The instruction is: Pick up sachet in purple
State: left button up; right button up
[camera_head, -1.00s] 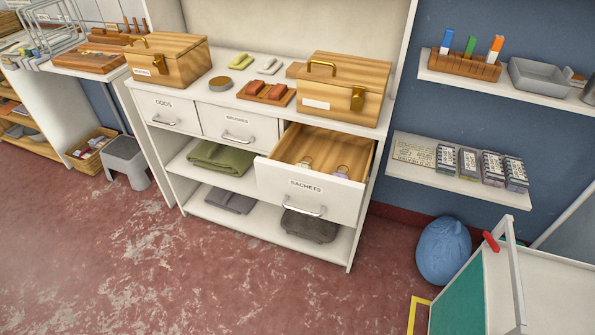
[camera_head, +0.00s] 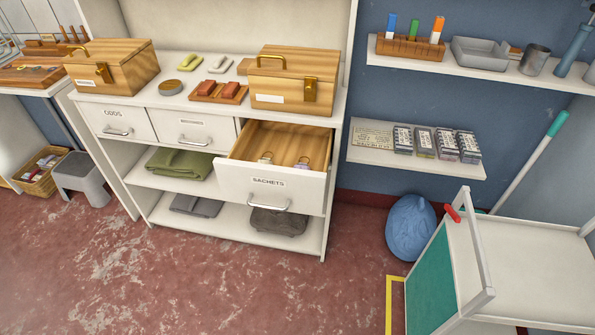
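The drawer labelled SACHETS (camera_head: 270,183) stands pulled open in the white cabinet. Inside it, near the front, are two small pale items with loops: one on the left (camera_head: 265,158) and one on the right (camera_head: 302,164). The right one shows a purplish tint low down; the drawer's front panel hides part of both. Neither of my grippers is in view.
Two wooden boxes (camera_head: 293,80) (camera_head: 118,68) and several small items stand on the cabinet top. A white cart (camera_head: 520,260) and a blue bag (camera_head: 411,228) are at the right. Red floor lies clear in front.

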aim_at(304, 166)
jog(key=z, duration=0.2)
jog(key=i+j+z, duration=0.25)
jog(key=j+z, duration=0.3)
jog(key=i+j+z, duration=0.1)
jog(key=j+z, duration=0.15)
jog(key=j, duration=0.15)
